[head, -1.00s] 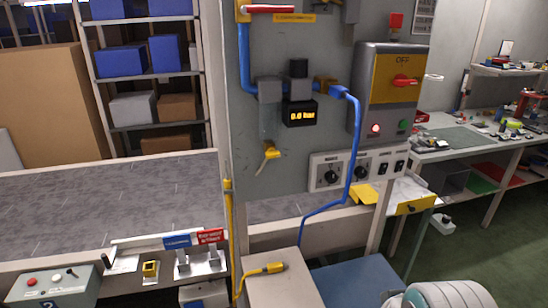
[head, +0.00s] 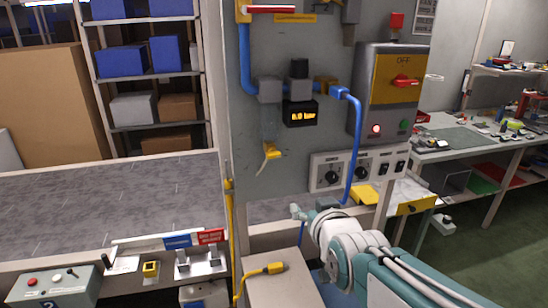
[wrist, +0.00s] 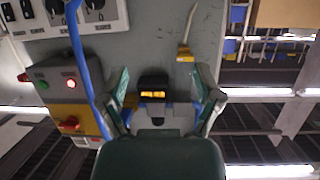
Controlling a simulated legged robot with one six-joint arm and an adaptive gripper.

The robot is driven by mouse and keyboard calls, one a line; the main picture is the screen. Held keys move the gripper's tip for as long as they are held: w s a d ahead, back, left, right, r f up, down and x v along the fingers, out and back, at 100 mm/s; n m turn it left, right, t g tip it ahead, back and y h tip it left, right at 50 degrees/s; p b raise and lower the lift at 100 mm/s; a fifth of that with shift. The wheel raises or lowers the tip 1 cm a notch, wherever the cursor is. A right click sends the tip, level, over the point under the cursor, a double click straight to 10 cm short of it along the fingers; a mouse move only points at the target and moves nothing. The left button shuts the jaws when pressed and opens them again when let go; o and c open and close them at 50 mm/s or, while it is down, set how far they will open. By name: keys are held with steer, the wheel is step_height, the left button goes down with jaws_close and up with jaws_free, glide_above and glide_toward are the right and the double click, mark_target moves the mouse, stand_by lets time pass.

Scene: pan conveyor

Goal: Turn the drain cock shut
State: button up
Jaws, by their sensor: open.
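The drain cock, which I take to be the small yellow fitting (head: 273,153), sits on the grey panel below the grey bowl of the air unit. A pale tail runs from it down and left. In the wrist view, where the scene appears upside down, the yellow fitting (wrist: 185,54) lies above and right of the dark gauge (wrist: 153,84). My gripper (head: 312,208) is in front of the panel, below and right of the cock. In the wrist view my gripper (wrist: 165,88) is open and empty, its fingers spread either side of the gauge, apart from the cock.
A blue hose (head: 353,150) hangs right of the cock and runs close to one finger in the wrist view. A switch box (head: 392,92) with a red handle and a knob panel (head: 345,172) are to the right. A conveyor (head: 100,205) is at left.

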mark_target(274, 158)
steer(key=w+a+r+t, duration=0.1)
steer(key=w+a, duration=0.1)
steer(key=w, duration=0.2)
steer(key=w+a+r+t+y, duration=0.1)
steer(key=w+a, duration=0.2)
steer(key=w, duration=0.2)
steer(key=w+a+r+t+y, duration=0.1)
steer(key=w+a, duration=0.1)
steer(key=w, duration=0.3)
steer(key=shift+w+a+n, duration=0.2)
steer(key=shift+a+n, duration=0.2)
steer(key=c, duration=1.1)
